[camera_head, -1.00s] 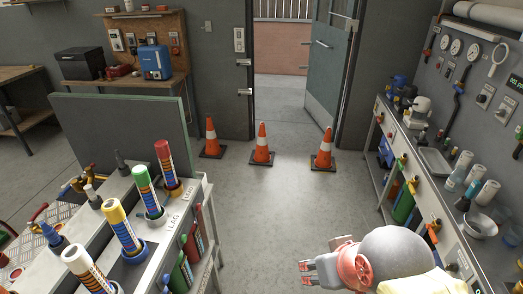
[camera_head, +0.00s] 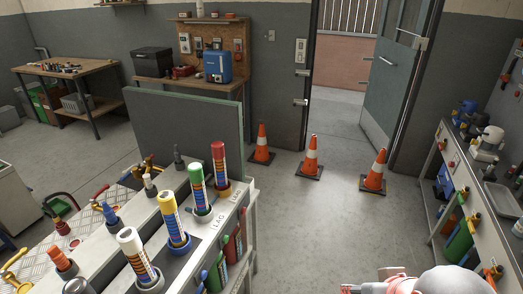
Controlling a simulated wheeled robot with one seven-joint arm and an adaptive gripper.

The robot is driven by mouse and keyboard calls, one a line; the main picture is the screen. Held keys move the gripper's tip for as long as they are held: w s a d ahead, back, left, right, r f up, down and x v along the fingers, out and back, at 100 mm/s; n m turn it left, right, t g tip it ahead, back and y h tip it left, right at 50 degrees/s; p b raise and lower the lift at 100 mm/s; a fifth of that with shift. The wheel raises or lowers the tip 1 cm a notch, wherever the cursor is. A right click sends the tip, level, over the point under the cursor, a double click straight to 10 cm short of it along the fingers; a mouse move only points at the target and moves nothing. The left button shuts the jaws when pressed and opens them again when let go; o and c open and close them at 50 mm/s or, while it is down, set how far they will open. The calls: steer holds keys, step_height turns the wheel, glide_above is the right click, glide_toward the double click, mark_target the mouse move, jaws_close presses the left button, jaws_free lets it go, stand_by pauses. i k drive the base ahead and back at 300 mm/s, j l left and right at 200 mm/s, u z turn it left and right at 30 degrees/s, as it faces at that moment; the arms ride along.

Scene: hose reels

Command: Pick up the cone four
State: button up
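Three orange cones with white bands and dark bases stand upright on the floor near the doorway: a left cone (camera_head: 262,143), a middle cone (camera_head: 311,157) and a right cone (camera_head: 375,171). No number shows on them, so I cannot tell which is cone four. My gripper (camera_head: 348,288) is at the bottom edge, right of centre, well short of the cones and mostly cut off by the frame. Its fingers looked parted and empty a second ago, and nothing shows in it now.
A bench with coloured tubes (camera_head: 170,220) fills the lower left, with a dark upright panel (camera_head: 185,135) behind it. A side bench (camera_head: 480,190) runs along the right. An open door (camera_head: 395,75) stands behind the right cone. The floor between the benches is clear.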

mark_target(309, 169)
steer(key=i+z, duration=0.35)
steer(key=i, duration=0.4)
steer(key=i+l+z, duration=0.1)
steer(key=i, duration=0.95)
steer(key=i+l, duration=0.1)
steer(key=i, duration=0.95)
steer(key=i+j+u, duration=0.15)
steer(key=i+u, duration=0.15)
steer(key=i, duration=0.45)
steer(key=i+u, duration=0.3)
steer(key=i, duration=0.45)
steer(key=i+j+z, duration=0.3)
steer(key=i+j, duration=0.15)
steer(key=i+j+z, duration=0.15)
steer(key=j, duration=0.25)
steer(key=i+j+z, duration=0.15)
steer(key=j, duration=0.2)
steer(key=i+j+z, duration=0.1)
steer(key=j, duration=0.25)
steer(key=i+j+z, duration=0.15)
steer(key=j, duration=0.25)
steer(key=i+l, duration=0.05)
steer(key=i, duration=0.05)
